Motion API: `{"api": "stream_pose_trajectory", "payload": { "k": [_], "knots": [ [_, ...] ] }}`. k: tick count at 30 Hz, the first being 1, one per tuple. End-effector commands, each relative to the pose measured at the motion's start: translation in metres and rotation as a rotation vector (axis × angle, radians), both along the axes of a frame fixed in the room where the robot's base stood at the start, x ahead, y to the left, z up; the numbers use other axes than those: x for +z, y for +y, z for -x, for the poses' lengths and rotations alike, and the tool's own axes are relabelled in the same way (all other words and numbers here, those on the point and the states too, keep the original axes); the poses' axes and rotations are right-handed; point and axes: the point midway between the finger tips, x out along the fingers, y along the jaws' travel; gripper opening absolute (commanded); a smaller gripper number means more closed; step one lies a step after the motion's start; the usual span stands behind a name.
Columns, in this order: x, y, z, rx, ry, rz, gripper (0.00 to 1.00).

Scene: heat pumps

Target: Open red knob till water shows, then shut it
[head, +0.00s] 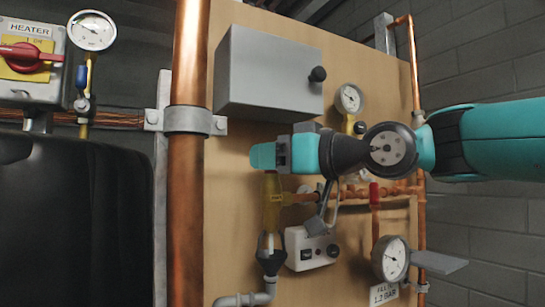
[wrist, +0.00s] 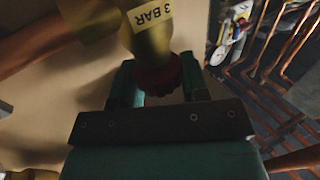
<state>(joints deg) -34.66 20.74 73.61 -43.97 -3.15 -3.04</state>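The red knob (wrist: 165,76) shows dark in the wrist view, at the end of a brass valve (wrist: 150,35) with a "3 BAR" label. In the head view the brass valve body (head: 271,205) stands upright on the board, and its knob is hidden by my gripper. My gripper (wrist: 163,88) has its two teal fingers on either side of the knob. The gap between them is about as wide as the knob; I cannot tell if they press on it. In the head view my gripper (head: 268,157) is just above the valve. A black funnel (head: 270,262) is below the valve; I see no clear water there.
A grey box (head: 268,75) is above my gripper. A thick copper pipe (head: 187,150) runs upright at left. A gauge (head: 350,98), a red-handled valve (head: 374,193), a lower gauge (head: 390,258) and a white control box (head: 310,248) are close by on the board.

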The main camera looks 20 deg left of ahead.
Motion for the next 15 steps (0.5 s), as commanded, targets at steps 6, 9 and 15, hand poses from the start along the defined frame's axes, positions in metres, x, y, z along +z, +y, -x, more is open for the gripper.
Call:
{"api": "stream_pose_trajectory", "payload": {
  "k": [6, 9, 15],
  "knots": [
    [-0.0001, 0.0, 0.0008, 0.001, 0.0, 0.0, 0.18],
    [-0.0006, 0.0001, 0.0015, -0.006, 0.0, 0.0, 0.18],
    [-0.0027, 0.0005, 0.0029, -0.068, -0.001, 0.0, 0.18]
  ]
}}
